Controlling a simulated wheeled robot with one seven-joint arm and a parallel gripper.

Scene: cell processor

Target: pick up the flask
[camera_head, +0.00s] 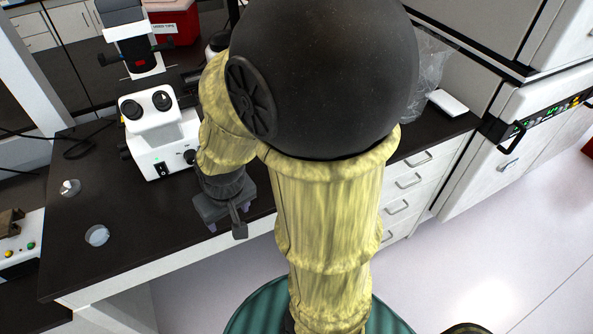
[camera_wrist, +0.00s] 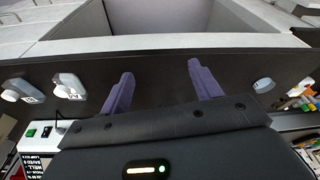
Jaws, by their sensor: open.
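I cannot identify the flask for certain in either view. Two small clear, round-looking vessels stand on the dark bench at the left of the head view: one with a white top (camera_head: 69,187) at the back and a clear one (camera_head: 97,235) near the front edge. My gripper (camera_head: 240,215) is at the bench's front edge, to the right of both and apart from them. In the wrist view my purple fingers (camera_wrist: 160,68) are spread with nothing between them.
A white microscope (camera_head: 160,135) stands close behind my gripper. A second microscope (camera_head: 135,45) and a red box (camera_head: 172,22) are farther back. A device with coloured buttons (camera_head: 20,245) is at the left edge. The bench (camera_head: 75,260) has free room at its left front.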

